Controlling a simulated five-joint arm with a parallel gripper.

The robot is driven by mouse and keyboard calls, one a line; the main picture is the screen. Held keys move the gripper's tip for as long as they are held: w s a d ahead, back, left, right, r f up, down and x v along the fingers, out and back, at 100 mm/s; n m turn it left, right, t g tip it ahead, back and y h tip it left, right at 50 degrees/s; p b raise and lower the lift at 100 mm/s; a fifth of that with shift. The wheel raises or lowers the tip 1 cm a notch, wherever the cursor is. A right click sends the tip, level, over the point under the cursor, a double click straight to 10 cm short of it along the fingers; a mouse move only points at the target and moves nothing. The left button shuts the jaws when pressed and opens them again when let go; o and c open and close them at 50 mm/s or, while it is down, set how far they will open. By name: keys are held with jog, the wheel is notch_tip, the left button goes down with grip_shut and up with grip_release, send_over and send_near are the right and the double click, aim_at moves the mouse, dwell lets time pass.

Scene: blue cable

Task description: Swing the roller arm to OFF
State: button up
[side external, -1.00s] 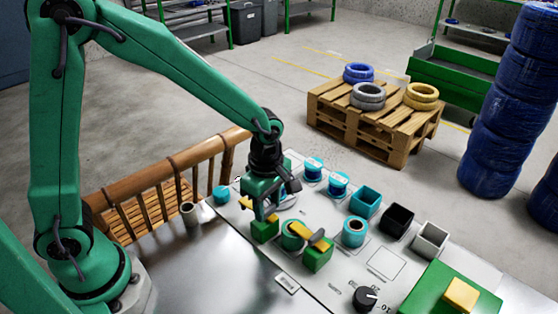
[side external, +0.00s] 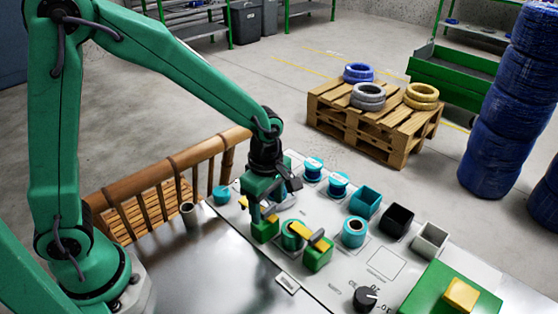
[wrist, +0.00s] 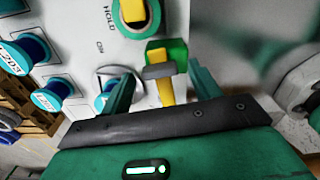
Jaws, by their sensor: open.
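A yellow lever (wrist: 166,92) with a grey crosspiece (wrist: 159,71) stands at a green block (wrist: 180,52) in the wrist view. I take it for the roller arm. The same green block (side external: 265,230) shows below my gripper in the side view. My gripper (side external: 262,210) is open and low over this block. In the wrist view its two fingers (wrist: 163,90) stand on either side of the yellow lever, and I cannot tell whether they touch it. I see no OFF label.
A second green block (side external: 317,257) with a yellow bar (side external: 321,243) and a teal ring (side external: 292,235) stand close to my gripper. Teal spools (side external: 338,184), bins (side external: 397,219) and a black knob (side external: 365,298) are on the panel.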

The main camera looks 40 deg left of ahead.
jog(key=shift+r, duration=3.75)
jog(key=s+a+r+m+t, duration=0.2)
jog(key=s+a+r+m, duration=0.2)
jog(key=m, duration=0.5)
jog(key=s+a+r+m+t, duration=0.3)
jog(key=s+a+r+m, duration=0.2)
jog(key=s+m, duration=0.4)
jog(key=shift+a+r+m+t, duration=0.3)
jog(key=shift+a+m, duration=0.4)
jog(key=shift+a, duration=0.2)
